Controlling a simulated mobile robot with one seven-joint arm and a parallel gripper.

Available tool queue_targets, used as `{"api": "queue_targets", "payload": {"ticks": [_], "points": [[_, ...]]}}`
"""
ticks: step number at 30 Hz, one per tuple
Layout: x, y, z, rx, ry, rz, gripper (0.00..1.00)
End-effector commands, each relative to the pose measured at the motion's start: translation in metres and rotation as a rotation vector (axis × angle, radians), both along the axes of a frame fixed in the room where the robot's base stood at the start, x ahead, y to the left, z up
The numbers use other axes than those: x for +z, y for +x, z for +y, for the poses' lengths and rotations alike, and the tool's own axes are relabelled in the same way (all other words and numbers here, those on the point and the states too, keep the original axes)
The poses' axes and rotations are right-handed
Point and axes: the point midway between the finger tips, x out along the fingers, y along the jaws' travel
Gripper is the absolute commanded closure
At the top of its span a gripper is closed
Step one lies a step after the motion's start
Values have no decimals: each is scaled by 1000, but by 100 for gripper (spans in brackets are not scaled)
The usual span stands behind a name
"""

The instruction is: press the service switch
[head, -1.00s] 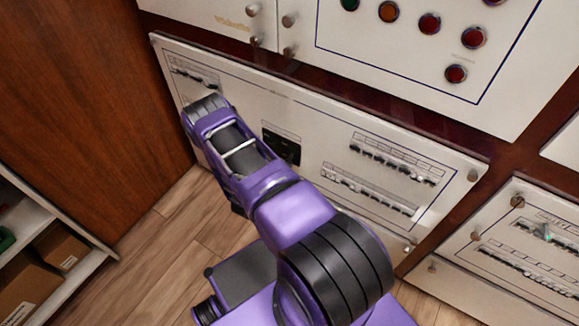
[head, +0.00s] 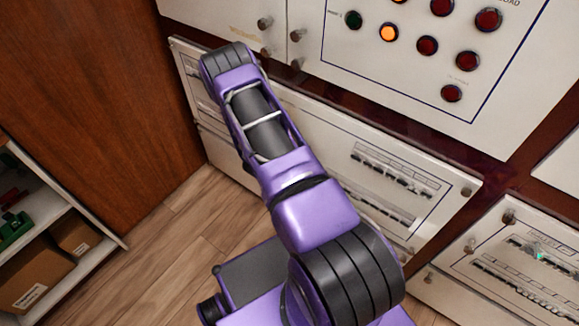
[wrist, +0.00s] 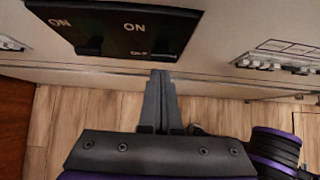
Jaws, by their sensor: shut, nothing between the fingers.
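A black switch block (wrist: 120,28) with white "ON" marks and a smaller, partly legible mark shows at the top of the wrist view. It has two dark rocker-like parts; no "service" label is readable. My gripper (wrist: 160,76) is shut and empty, its fingertips just below the block's lower edge in the picture. I cannot tell whether they touch the panel. In the head view my arm hides the gripper and the black block.
The cream breaker panel (head: 310,115) carries breaker rows (head: 390,172). Above it is a lamp panel with a glowing orange lamp (head: 389,32) and several red ones. A shelf with boxes (head: 40,275) stands at left. Wooden floor (head: 165,245) is open between.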

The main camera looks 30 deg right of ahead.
Motion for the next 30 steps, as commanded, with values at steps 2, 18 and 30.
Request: {"api": "queue_targets", "payload": {"ticks": [2,18,30], "points": [[2,0,0,-1,-1,-1,100],[16,0,0,0,-2,-1,100],[53,7,13,-2,-3,-4,100]]}}
